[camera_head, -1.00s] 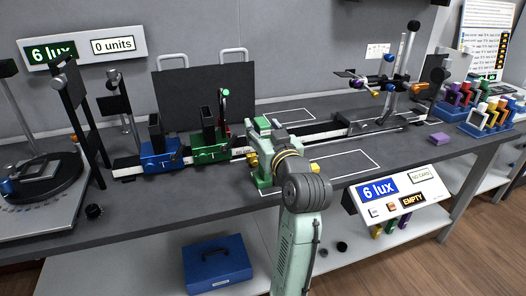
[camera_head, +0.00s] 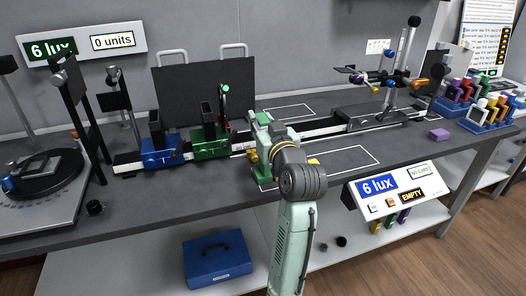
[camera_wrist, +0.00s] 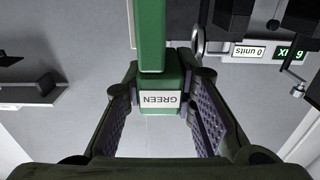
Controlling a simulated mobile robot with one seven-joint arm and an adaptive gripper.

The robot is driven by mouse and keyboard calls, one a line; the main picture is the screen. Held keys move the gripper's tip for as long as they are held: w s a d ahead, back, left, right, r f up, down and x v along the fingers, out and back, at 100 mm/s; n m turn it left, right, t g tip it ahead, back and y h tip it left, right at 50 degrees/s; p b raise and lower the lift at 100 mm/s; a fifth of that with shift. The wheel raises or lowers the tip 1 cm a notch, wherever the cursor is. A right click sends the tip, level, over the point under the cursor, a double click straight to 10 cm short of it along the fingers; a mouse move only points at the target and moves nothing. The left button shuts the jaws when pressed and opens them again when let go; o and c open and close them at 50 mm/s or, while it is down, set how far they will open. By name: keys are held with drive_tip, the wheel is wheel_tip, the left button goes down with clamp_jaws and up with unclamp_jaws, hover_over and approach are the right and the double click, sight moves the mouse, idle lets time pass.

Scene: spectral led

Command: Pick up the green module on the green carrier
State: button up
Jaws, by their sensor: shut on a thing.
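My gripper (camera_wrist: 160,103) is shut on the green module (camera_wrist: 150,88), a green block with a white GREEN label and a green bar running up from it. The purple ridged pads sit on both sides of the block. In the head view my gripper (camera_head: 258,142) is at the rail, just right of the green carrier (camera_head: 210,148), and my own wrist hides most of what it holds. The green carrier sits on the rail with a black upright piece on it. I cannot tell whether the module touches anything below.
A blue carrier (camera_head: 160,154) stands left of the green one on the rail. A black panel (camera_head: 190,90) stands behind them. A rod stand (camera_head: 390,97) and blue racks (camera_head: 487,122) are at the right. A purple block (camera_head: 439,134) lies on the bench (camera_head: 240,195).

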clamp_jaws()
idle(0.3)
drive_tip(key=shift+r, duration=0.45)
wheel_tip(320, 180, up, 3)
drive_tip(key=shift+f+b, duration=0.1)
drive_tip(key=shift+b, duration=0.45)
drive_tip(key=s+d+r+b, duration=0.1)
drive_tip(key=s+b, duration=0.8)
drive_tip(key=s, duration=0.7)
drive_tip(key=shift+r, duration=0.15)
